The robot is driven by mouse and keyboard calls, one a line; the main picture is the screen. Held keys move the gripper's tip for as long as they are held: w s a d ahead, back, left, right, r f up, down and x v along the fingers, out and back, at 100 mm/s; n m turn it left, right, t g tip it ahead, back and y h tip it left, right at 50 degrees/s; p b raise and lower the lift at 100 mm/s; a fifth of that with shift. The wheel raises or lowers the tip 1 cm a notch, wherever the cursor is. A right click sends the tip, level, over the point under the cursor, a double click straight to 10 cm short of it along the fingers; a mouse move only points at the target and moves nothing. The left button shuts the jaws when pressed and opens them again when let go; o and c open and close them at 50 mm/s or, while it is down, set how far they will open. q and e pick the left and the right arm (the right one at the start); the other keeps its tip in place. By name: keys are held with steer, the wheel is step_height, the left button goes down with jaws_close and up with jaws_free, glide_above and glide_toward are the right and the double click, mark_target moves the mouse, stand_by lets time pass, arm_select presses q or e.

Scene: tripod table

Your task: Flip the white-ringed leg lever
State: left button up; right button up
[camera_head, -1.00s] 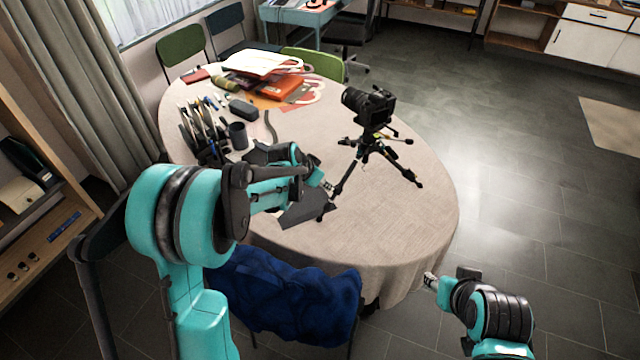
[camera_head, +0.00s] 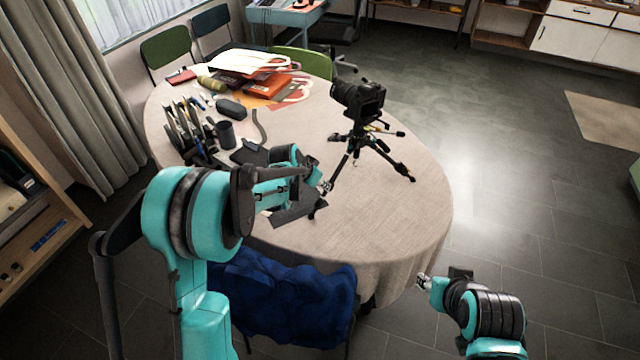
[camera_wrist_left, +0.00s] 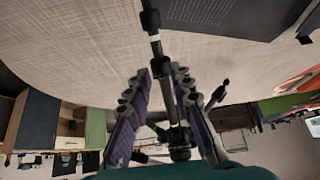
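The black tripod (camera_head: 370,147) stands on the table with a black camera (camera_head: 358,101) on top. One leg (camera_head: 341,172) reaches toward my left gripper (camera_head: 325,186). In the left wrist view this leg (camera_wrist_left: 166,80) runs down the middle and has a white ring (camera_wrist_left: 154,38) below a dark block (camera_wrist_left: 150,19), which may be the lever. My left gripper (camera_wrist_left: 160,85) is open, with a purple-padded finger on each side of the leg in the picture. I cannot tell if it touches. My right gripper (camera_head: 424,283) is off the table's front right edge; its finger state is unclear.
The round table (camera_head: 400,225) has a clear right side. A dark flat item (camera_head: 292,214) lies under my left gripper. A dark cup (camera_head: 225,133), case (camera_head: 231,108) and books (camera_head: 262,84) stand farther back. A chair with blue cloth (camera_head: 285,300) stands in front.

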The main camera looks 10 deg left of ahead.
arm_select(q)
steer(key=c, duration=0.5)
steer(key=shift+w+d+r+p, duration=0.3)
steer(key=shift+w+d+r, duration=0.1)
steer(key=shift+w+r, duration=0.35)
stand_by(2.1)
steer(key=o, duration=0.6)
steer(key=shift+c, duration=0.2)
steer(key=shift+s+r, duration=0.1)
steer(key=shift+s, duration=0.05)
steer(key=p+v, duration=0.3)
steer(key=v, duration=0.2)
steer(key=shift+s+a+r, duration=0.2)
steer(key=shift+r, duration=0.1)
